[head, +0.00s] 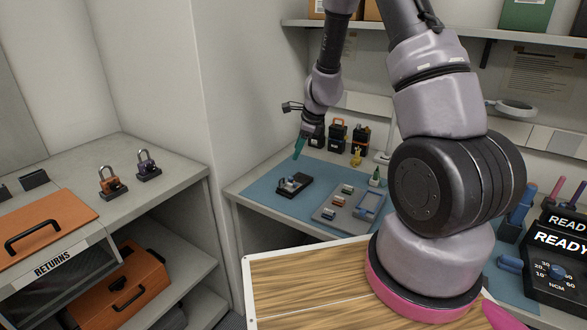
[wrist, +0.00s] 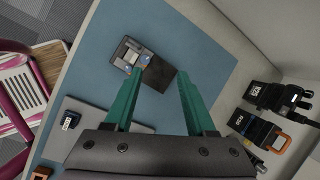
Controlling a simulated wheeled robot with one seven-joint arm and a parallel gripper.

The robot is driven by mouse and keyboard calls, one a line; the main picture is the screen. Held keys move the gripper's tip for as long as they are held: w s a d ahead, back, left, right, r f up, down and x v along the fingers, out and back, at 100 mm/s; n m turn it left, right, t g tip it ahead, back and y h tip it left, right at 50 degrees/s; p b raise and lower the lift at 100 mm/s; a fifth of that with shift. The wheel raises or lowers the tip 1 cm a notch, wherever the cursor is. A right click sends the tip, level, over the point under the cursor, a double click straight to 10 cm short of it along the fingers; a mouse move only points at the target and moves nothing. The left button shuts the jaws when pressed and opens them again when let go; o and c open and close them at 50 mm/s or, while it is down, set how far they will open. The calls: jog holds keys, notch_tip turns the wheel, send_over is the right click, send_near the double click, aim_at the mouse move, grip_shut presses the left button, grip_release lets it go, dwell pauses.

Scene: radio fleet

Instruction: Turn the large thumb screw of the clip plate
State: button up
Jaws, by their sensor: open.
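A small dark device with a grey-white top, which looks like the clip plate (head: 293,184), lies on the blue mat in the head view. In the wrist view the same plate (wrist: 132,54) lies beyond my fingertips, with a flat black part (wrist: 158,73) beside it. Small blue spots show on it. They may be thumb screws, but I cannot tell which is the large one. My gripper (wrist: 156,82) has two teal fingers spread wide with nothing between them. In the head view my gripper (head: 299,149) is above the mat, apart from the plate.
A grey tray (head: 328,214) with small parts lies on the blue mat (head: 262,203), right of the plate. Dark radios (head: 337,136) stand at the back by the wall. A yellow item (head: 356,156) and a small green bottle (head: 375,177) stand nearby. The mat's left part is free.

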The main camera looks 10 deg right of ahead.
jog(key=w+a+n+t+h, duration=0.1)
jog(key=a+n+h, duration=0.15)
jog(key=n, duration=0.35)
jog(key=n+g+h, duration=0.1)
jog(key=n+h, duration=0.2)
jog(key=n, duration=0.6)
send_near(291, 178)
jog(key=x, duration=0.7)
jog(key=shift+w+f, duration=0.15)
jog(key=shift+f, duration=0.1)
grip_shut()
